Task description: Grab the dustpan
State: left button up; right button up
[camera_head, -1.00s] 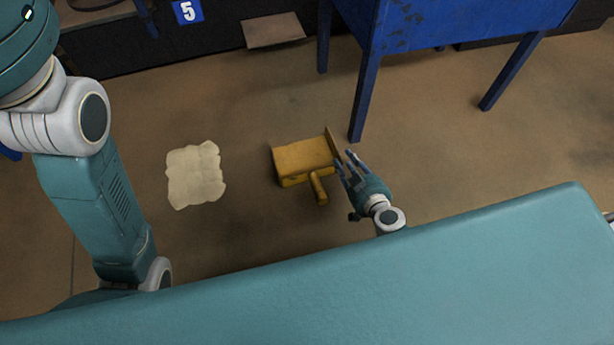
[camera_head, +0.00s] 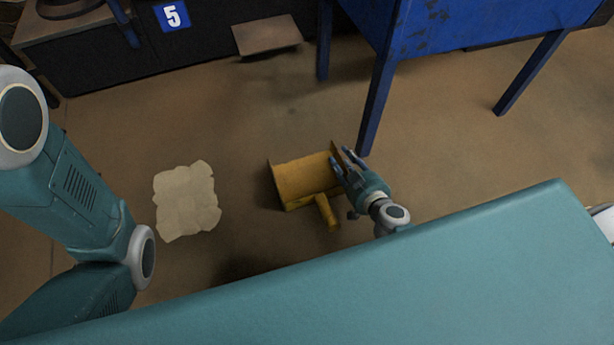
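The yellow dustpan (camera_head: 303,180) is on the brown floor near the middle of the head view. Its short handle (camera_head: 327,212) points toward the bottom of the picture and slightly right. My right gripper (camera_head: 346,158) is at the pan's right side wall, with its fingers spread apart. One finger overlaps the wall in the picture; I cannot tell whether it touches. My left arm (camera_head: 75,190) comes in from the left, but its gripper is out of view.
A crumpled pale sheet (camera_head: 187,202) lies on the floor left of the dustpan. A blue metal table (camera_head: 480,25) stands at upper right, one leg (camera_head: 376,108) close to my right gripper. A dark cabinet (camera_head: 100,60) lines the back. Floor between sheet and dustpan is clear.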

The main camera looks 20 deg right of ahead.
jog(key=shift+w+f, duration=0.15)
jog(key=shift+w, duration=0.2)
jog(key=shift+c, duration=0.5)
jog(key=shift+s, duration=0.1)
grip_shut()
jog(key=shift+r, duration=0.3)
